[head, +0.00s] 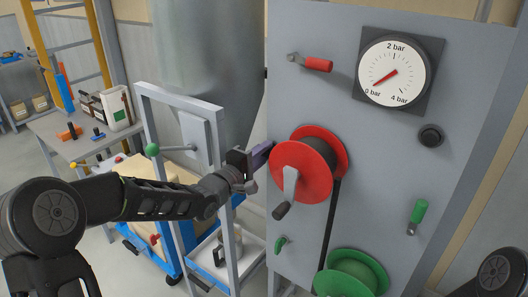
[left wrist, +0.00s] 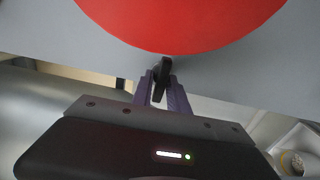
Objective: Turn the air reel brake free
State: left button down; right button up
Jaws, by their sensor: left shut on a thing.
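The red reel (head: 296,172) is mounted on the grey panel (head: 350,140), with a crank and dark handle (head: 281,210) on its face and a dark hose or belt running down. In the left wrist view the red reel's edge (left wrist: 180,25) fills the top. Just below that edge is a small black lever (left wrist: 163,68), which I take for the brake. My left gripper (head: 268,148) is at the reel's left side. Its purple fingers (left wrist: 162,92) are shut on the black lever. In the head view the lever is hidden by the gripper. My right gripper is out of view.
The panel also carries a pressure gauge (head: 394,71) with its needle near 0 bar, a red-handled valve (head: 317,64), a black knob (head: 431,136), a green-handled lever (head: 418,212) and a green reel (head: 352,273). A grey frame (head: 150,98) stands left, close to my left arm.

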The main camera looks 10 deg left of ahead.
pick_arm(q)
jog(key=c, duration=1.5)
grip_release()
jog(key=b+v, duration=0.1)
jog(key=v, duration=0.7)
jog(key=shift+b, duration=0.35)
